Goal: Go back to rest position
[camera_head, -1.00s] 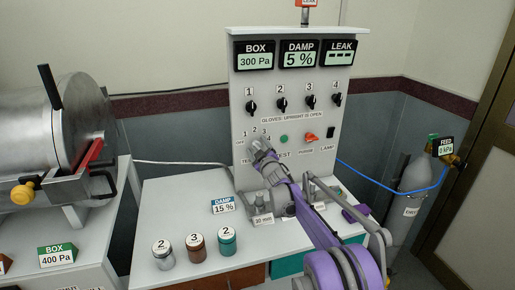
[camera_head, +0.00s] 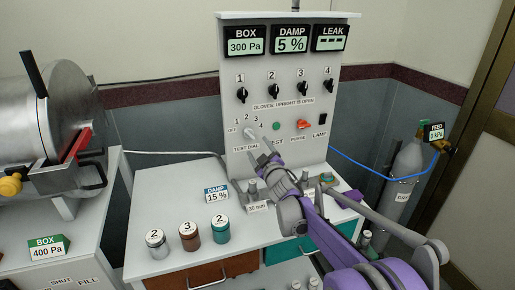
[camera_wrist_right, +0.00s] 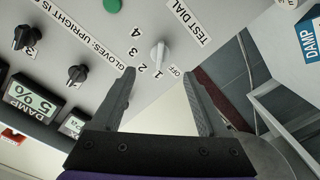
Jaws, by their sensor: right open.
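My right gripper (camera_head: 266,152) is open and empty in front of the grey panel (camera_head: 234,70), just below and to the right of the white test dial (camera_head: 250,136). In the right wrist view, its two dark fingers (camera_wrist_right: 158,72) are spread wide, with the dial (camera_wrist_right: 158,54) seen beyond the gap between their tips. The fingers look apart from the dial. My right arm reaches in from the lower right over the white bench and hides part of its top. My left gripper is not in view.
Three jars, silver (camera_head: 157,243), brown (camera_head: 190,237) and teal (camera_head: 221,229), stand at the bench front. A damp sign (camera_head: 216,194) stands behind them. A metal chamber (camera_head: 45,125) is at left. A gas cylinder (camera_head: 404,175) with a blue hose stands at right.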

